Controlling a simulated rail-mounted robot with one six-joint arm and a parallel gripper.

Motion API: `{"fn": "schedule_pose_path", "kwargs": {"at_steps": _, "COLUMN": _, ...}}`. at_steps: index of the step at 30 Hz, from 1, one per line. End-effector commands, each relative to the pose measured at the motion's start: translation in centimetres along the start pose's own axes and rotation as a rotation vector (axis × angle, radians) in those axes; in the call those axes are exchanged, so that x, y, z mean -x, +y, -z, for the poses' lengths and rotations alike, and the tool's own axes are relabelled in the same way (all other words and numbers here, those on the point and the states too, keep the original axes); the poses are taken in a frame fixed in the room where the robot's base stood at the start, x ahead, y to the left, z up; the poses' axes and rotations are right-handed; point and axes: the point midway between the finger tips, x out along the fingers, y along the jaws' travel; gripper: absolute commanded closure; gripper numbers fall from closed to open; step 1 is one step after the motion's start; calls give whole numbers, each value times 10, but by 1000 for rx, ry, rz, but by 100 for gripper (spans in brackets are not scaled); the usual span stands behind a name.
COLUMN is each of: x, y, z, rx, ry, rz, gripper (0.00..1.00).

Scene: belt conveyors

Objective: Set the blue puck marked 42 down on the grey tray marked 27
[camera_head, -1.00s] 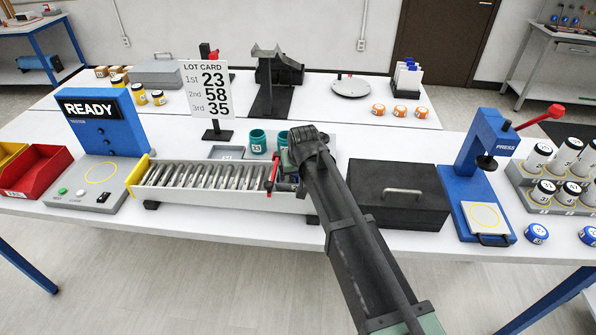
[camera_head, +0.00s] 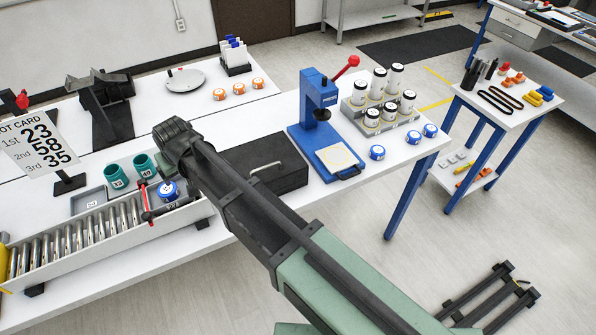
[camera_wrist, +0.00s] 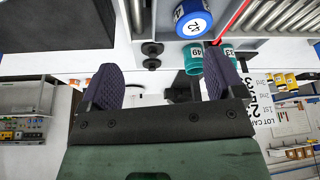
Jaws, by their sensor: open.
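A blue puck (camera_head: 168,190) with a white top sits at the right end of the roller conveyor, beside a red gate bar. In the wrist view a blue puck (camera_wrist: 193,18) shows upside down at the top, and its number looks like 42. A small grey tray (camera_head: 88,201) lies behind the conveyor, left of two teal cups; its number is too small to read surely. In the head view my arm hides the fingers.
Two teal cups (camera_head: 143,164) stand close behind the puck. The conveyor (camera_head: 110,250) has raised side walls, and the red gate (camera_head: 147,203) stands near the puck. A black box (camera_head: 262,172), a blue press (camera_head: 318,115) and other blue pucks (camera_head: 377,152) are to the right.

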Motion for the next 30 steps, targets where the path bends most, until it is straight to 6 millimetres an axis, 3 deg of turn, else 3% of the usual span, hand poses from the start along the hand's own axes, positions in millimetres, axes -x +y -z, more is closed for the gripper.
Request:
{"fn": "schedule_pose_path", "kwargs": {"at_steps": 1, "x": 8, "y": 43, "z": -24, "rx": -56, "ry": -22, "rz": -22, "gripper": 12}}
{"fn": "schedule_pose_path", "kwargs": {"at_steps": 4, "x": 28, "y": 143, "z": -89, "rx": -209, "ry": -93, "rz": -72, "gripper": 12}}
{"fn": "schedule_pose_path", "kwargs": {"at_steps": 6, "x": 49, "y": 208, "z": -151, "rx": -336, "ry": -153, "rz": -104, "gripper": 12}}
{"fn": "schedule_pose_path", "kwargs": {"at_steps": 9, "x": 83, "y": 275, "z": -246, "rx": -519, "ry": -234, "rz": -133, "gripper": 12}}
{"fn": "schedule_pose_path", "kwargs": {"at_steps": 10, "x": 92, "y": 287, "z": -273, "rx": -569, "ry": -256, "rz": -138, "gripper": 12}}
{"fn": "schedule_pose_path", "kwargs": {"at_steps": 12, "x": 111, "y": 307, "z": -325, "rx": -671, "ry": -299, "rz": -144, "gripper": 12}}
{"fn": "schedule_pose_path", "kwargs": {"at_steps": 15, "x": 127, "y": 318, "z": -368, "rx": -758, "ry": -335, "rz": -144, "gripper": 12}}
{"fn": "schedule_pose_path", "kwargs": {"at_steps": 16, "x": 129, "y": 319, "z": -374, "rx": -771, "ry": -340, "rz": -144, "gripper": 12}}
{"fn": "schedule_pose_path", "kwargs": {"at_steps": 30, "x": 131, "y": 322, "z": -377, "rx": -782, "ry": -346, "rz": -143, "gripper": 12}}
